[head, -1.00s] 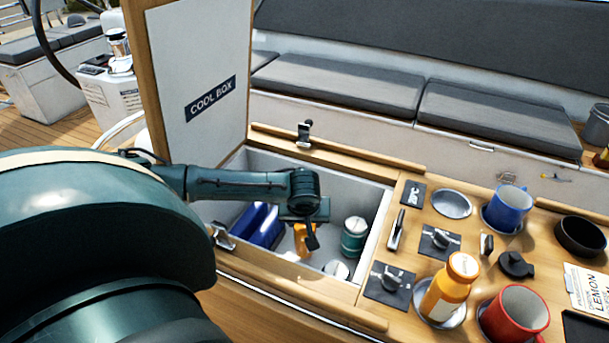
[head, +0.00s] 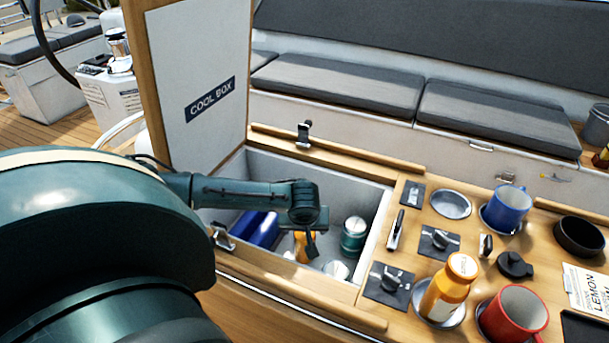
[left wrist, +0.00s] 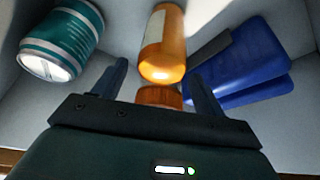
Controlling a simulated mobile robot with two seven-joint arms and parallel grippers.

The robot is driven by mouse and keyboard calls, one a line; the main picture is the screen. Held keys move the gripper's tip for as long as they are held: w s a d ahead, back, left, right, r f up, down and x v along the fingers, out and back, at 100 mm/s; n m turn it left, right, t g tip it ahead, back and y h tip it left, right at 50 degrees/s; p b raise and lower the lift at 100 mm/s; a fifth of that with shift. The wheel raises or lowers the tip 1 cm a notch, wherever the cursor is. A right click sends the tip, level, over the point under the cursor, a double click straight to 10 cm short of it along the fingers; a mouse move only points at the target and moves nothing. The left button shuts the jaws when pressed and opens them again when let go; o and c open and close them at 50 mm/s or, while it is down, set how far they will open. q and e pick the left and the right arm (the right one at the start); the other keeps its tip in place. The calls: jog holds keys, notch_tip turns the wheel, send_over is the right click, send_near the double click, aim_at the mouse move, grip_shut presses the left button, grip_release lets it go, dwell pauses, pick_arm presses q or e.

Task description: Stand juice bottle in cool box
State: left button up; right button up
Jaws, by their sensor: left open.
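An orange juice bottle (head: 302,247) with a pale label is inside the open cool box (head: 349,179), partly hidden by my left gripper (head: 309,246). In the left wrist view the bottle (left wrist: 162,45) shows its orange cap (left wrist: 160,97) close to the palm. The two fingers of the left gripper (left wrist: 158,72) are apart, one on each side of the bottle's cap end; I cannot tell whether they touch it. A second orange bottle (head: 447,290) stands upright in a round recess on the counter. My right gripper is not in view.
In the box, a green-and-white can (head: 354,235) is right of the bottle, a pale-topped can (head: 336,270) in front, and blue blocks (head: 255,228) left. Blue (head: 508,208) and red (head: 515,313) mugs stand on the counter.

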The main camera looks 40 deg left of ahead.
pick_arm(q)
jog(key=v, duration=1.2)
jog(key=shift+r, duration=0.2)
